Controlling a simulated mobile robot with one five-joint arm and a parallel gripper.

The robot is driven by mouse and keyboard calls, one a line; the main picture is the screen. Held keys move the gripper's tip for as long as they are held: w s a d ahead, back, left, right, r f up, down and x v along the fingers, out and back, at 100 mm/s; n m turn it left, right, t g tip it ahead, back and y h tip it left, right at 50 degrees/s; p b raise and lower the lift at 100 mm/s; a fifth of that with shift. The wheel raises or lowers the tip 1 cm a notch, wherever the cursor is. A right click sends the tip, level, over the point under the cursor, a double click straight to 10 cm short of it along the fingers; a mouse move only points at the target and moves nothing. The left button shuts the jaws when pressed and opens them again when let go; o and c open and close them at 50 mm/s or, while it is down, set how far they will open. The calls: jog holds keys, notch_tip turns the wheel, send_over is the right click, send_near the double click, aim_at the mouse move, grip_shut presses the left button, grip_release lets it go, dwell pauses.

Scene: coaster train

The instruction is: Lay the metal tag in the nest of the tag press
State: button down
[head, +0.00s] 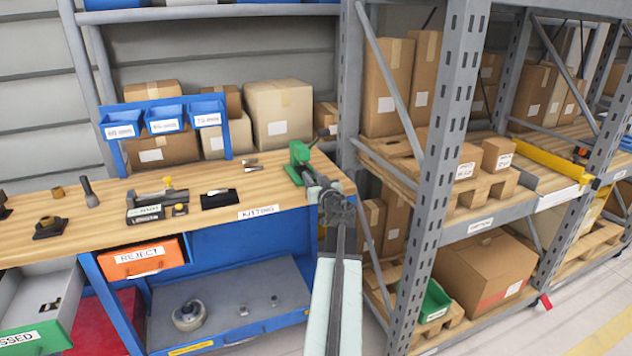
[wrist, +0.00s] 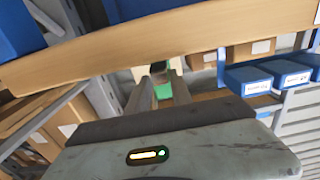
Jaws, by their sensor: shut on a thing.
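The green tag press (head: 300,158) stands on the right end of the wooden bench. Part of something green, likely the press, shows beyond my fingers in the wrist view (wrist: 163,91). My gripper (head: 326,187) is in front of the press at the bench's right edge, and its fingers also show in the wrist view (wrist: 158,88). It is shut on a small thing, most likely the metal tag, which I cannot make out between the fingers. The nest of the press is hidden behind my gripper and arm.
The bench (head: 80,205) also holds a black mat (head: 219,199) with a pale piece on it, a length gauge (head: 158,203) and small metal pieces (head: 252,165). Blue bins (head: 164,119) stand behind. A grey rack upright (head: 452,150) rises right of my arm.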

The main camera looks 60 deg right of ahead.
jog(key=shift+x, duration=2.05)
jog(key=shift+f, duration=0.1)
jog(key=c, duration=1.1)
grip_release()
jog(key=shift+o, duration=0.2)
jog(key=v, duration=0.7)
jog(key=shift+s+a, duration=0.3)
jog(key=shift+s, duration=0.1)
